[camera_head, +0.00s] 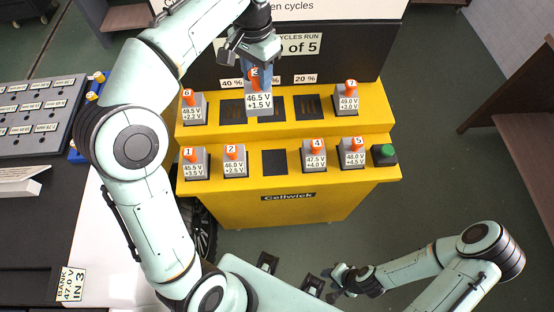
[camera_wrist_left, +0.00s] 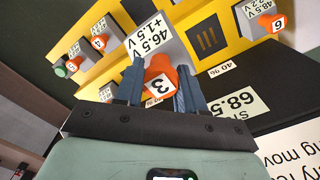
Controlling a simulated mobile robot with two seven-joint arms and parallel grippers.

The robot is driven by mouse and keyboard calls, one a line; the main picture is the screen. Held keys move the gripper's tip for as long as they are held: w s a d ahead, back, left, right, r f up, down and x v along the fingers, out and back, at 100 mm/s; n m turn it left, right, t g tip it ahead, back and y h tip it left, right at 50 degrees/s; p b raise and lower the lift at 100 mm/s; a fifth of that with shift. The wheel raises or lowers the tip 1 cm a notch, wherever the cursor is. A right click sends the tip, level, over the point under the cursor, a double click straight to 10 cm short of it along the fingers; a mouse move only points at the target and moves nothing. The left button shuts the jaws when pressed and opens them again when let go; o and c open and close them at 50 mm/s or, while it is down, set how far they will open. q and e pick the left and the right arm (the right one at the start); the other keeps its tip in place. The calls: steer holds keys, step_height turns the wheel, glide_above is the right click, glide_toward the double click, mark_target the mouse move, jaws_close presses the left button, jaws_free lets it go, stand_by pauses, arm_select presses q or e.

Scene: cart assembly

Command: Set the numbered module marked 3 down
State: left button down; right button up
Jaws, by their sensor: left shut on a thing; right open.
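The module marked 3 (camera_head: 259,101) is a grey block with an orange knob and a label reading 46.5 V +1.5 V. My left gripper (camera_head: 256,74) is shut on its orange knob and holds it over the back row of the yellow cart (camera_head: 290,209). In the left wrist view module 3 (camera_wrist_left: 150,33) hangs between the fingers of the left gripper (camera_wrist_left: 162,88). Whether it touches the cart is unclear. An empty dark slot (camera_head: 274,163) lies in the front row between modules 2 and 4. My right gripper (camera_head: 340,284) is open and empty at the lower right.
Modules 1 (camera_head: 194,164), 2 (camera_head: 235,162), 4 (camera_head: 314,157) and 5 (camera_head: 352,154) stand in the front row. Modules 6 (camera_head: 194,110) and 7 (camera_head: 347,104) stand at the back-row ends, with dark slots between. A green button (camera_head: 384,154) is at the front right.

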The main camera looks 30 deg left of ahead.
arm_select(q)
steer(key=s+d+f+b, duration=0.2)
steer(key=s+d+f, duration=0.1)
steer(key=d, duration=0.3)
step_height(320, 180, down, 19)
steer(key=b, duration=0.4)
steer(key=shift+a, duration=0.15)
arm_select(e)
step_height(320, 180, down, 7)
steer(key=s, duration=0.2)
steer(key=shift+f, duration=0.2)
arm_select(q)
steer(key=shift+s, duration=0.1)
steer(key=shift+f, duration=0.1)
steer(key=c, duration=0.7)
jaws_free()
arm_select(e)
steer(key=shift+f, duration=0.1)
